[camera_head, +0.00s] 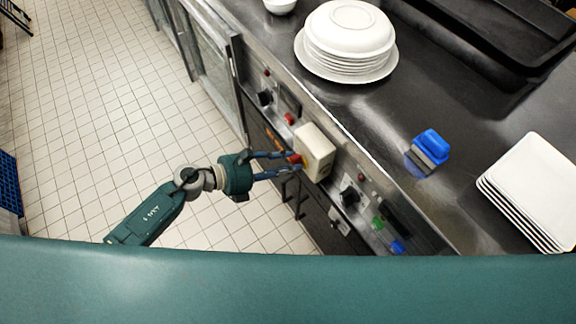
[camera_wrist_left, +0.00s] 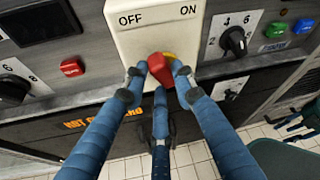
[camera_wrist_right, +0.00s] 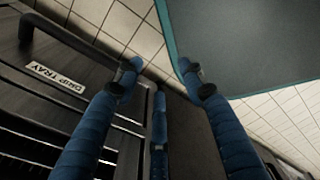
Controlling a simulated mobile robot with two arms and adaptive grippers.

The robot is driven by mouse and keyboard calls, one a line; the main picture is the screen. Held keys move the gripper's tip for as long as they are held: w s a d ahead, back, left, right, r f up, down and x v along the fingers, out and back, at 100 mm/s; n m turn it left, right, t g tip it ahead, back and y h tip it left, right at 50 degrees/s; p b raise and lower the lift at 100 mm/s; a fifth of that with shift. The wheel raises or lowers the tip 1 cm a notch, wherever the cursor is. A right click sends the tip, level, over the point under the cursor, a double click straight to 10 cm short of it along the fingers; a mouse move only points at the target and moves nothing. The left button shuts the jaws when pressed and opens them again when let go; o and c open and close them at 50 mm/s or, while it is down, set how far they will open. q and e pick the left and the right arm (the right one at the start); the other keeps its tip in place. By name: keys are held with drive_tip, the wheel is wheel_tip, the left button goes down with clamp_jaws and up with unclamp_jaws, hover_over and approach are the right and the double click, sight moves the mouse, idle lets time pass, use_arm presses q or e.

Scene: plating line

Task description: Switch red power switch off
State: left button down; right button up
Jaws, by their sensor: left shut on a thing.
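The red power switch (camera_wrist_left: 158,68) is a red knob with some yellow at its base. It sits on a cream box (camera_wrist_left: 148,40) with OFF printed at the left and ON at the right. The box (camera_head: 314,151) also shows in the head view, on the counter's front panel. My left gripper (camera_head: 294,162) reaches it from the left and is shut on the red switch, with fingers on both sides and one below. The knob's exact setting is hard to tell. My right gripper (camera_wrist_right: 159,76) shows only in its own wrist view, its fingers apart and empty.
Black dials (camera_head: 349,196), a small red button (camera_wrist_left: 72,67) and green and blue buttons flank the box. A plate stack (camera_head: 348,28), square plates (camera_head: 530,185) and a blue-handled tool (camera_head: 431,146) are on the counter. A DRIP TRAY label (camera_wrist_right: 55,77) lies near my right gripper.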

use_arm(q)
drive_tip(key=shift+w+a+f+n+g+h+b, duration=0.15)
drive_tip(key=shift+f+n+g+h+b, duration=0.2)
drive_tip(key=shift+n+b, duration=0.7)
drive_tip(key=shift+r, duration=0.1)
drive_tip(key=c, duration=1.4)
unclamp_jaws()
drive_tip(key=v, duration=1.2)
drive_tip(key=shift+w+a, duration=0.15)
